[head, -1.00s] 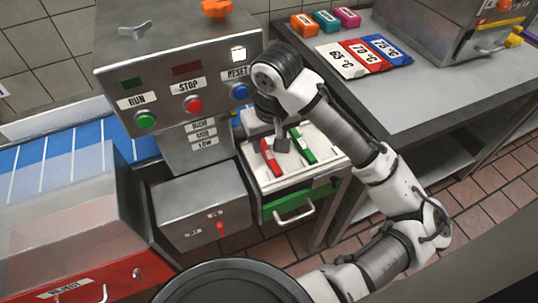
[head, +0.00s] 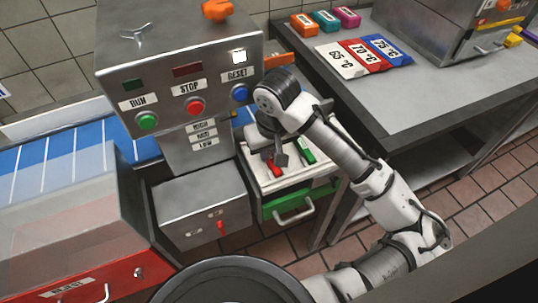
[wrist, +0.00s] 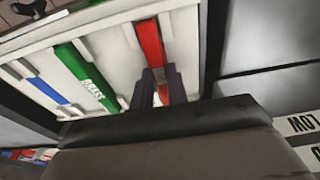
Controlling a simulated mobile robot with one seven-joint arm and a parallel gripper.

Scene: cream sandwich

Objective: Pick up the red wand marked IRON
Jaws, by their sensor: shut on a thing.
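The red wand (head: 274,168) lies in the white tray (head: 262,184) on the green-handled unit. It also shows in the wrist view (wrist: 149,42), upper middle, lying along a slot. My gripper (head: 275,155) is down at the tray, and its fingers are on either side of the red wand's near end in the wrist view (wrist: 158,86), shut on it. The wand's lettering is too small or covered to read. A green wand (head: 304,147) lies to its right in the head view; in the wrist view it is marked GREASE.
A blue wand (wrist: 48,90) lies beyond the green one. The control box (head: 185,75) with RUN, STOP and RESET buttons stands close left of my arm. A grey table (head: 400,105) with temperature cards is at right.

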